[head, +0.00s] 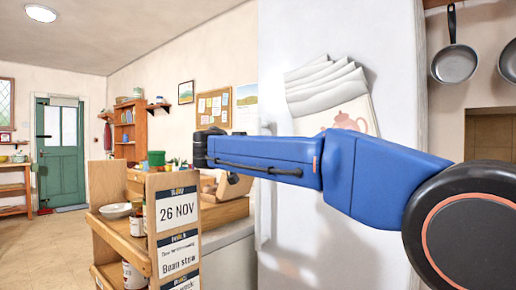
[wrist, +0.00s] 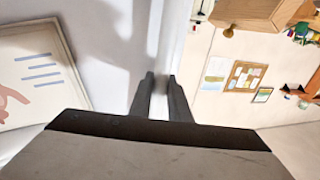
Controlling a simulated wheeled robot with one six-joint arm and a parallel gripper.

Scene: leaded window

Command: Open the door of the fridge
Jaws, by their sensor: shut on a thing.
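The fridge (head: 305,215) is the tall white cabinet in the middle of the head view, behind my arm. Its white door also fills the left middle of the wrist view (wrist: 105,60). The pale upright handle (wrist: 157,50) runs along the door's edge in the wrist view. My gripper (wrist: 160,82) has its two dark fingers on either side of the handle, closed on it. In the head view my blue arm crosses in front of the fridge, and the fingertips cannot be made out. I see no clear gap at the door's edge.
A wooden shelf cart with date signs (head: 150,225) stands close on the left. Pans (head: 455,63) hang at the right. Open floor (head: 45,240) lies at far left.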

